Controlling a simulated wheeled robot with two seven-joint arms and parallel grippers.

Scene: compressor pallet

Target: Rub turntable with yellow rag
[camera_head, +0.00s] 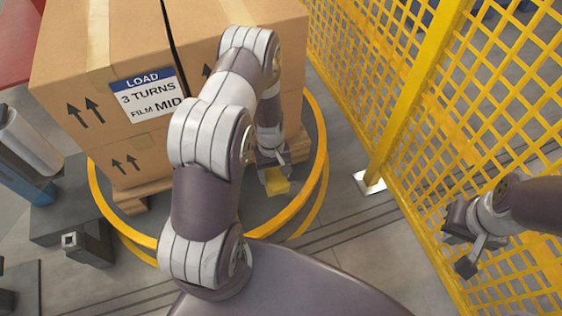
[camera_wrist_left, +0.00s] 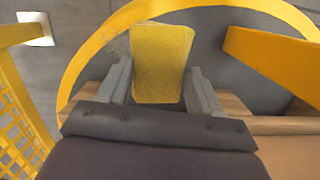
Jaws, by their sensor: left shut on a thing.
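The turntable is a grey disc (camera_head: 262,208) with a yellow rim, standing under the pallet and boxes; its grey top and rim also show in the left wrist view (camera_wrist_left: 226,50). My left gripper (camera_head: 274,170) is shut on the yellow rag (camera_head: 276,182), over the near right part of the disc. In the left wrist view the rag (camera_wrist_left: 161,62) sits between both fingers. I cannot tell whether the rag touches the disc. My right gripper (camera_head: 462,246) is at the right by the fence, apart from the turntable; its jaw state is unclear.
Large cardboard boxes (camera_head: 60,60) stand on a wooden pallet (camera_head: 130,199) on the turntable, close beside my left arm. A yellow mesh fence (camera_head: 355,60) runs along the right. A dark machine with a film roll (camera_head: 30,140) stands at left. Floor between turntable and fence is clear.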

